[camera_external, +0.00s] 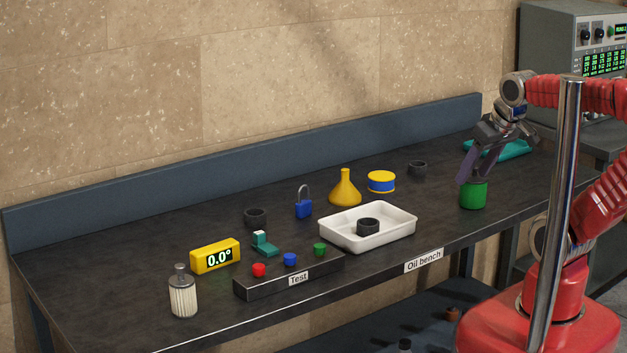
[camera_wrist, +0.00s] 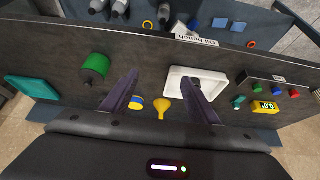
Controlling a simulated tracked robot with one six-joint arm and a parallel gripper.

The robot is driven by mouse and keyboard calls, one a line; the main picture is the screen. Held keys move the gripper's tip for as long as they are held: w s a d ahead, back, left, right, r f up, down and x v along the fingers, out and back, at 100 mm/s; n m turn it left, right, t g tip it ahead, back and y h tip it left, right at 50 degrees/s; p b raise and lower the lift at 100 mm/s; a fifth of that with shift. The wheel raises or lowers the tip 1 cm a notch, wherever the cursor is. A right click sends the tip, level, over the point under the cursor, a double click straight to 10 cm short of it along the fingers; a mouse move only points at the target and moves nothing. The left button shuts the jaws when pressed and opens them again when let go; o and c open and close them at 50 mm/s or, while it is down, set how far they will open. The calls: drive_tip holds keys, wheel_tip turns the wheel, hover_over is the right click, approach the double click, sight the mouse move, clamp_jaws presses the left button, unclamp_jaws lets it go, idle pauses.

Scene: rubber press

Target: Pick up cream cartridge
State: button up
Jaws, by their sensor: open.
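The cream cartridge, a ribbed cream cylinder with a grey neck and cap (camera_external: 183,299), stands upright at the front left of the bench in the external view. I cannot make it out clearly in the wrist view. My gripper (camera_external: 496,160) is over the right end of the bench, far from the cartridge. Its two purple fingers are apart with nothing held between them, as the wrist view also shows (camera_wrist: 164,78).
A green can (camera_external: 473,195) stands close to one finger. A white tray (camera_external: 395,236) holding a black ring, a yellow funnel (camera_external: 345,189), a blue padlock (camera_external: 304,209), a yellow gauge (camera_external: 215,257) and the Test button box (camera_external: 290,276) lie between gripper and cartridge.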

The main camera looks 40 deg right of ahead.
drive_tip(key=shift+o, duration=0.9)
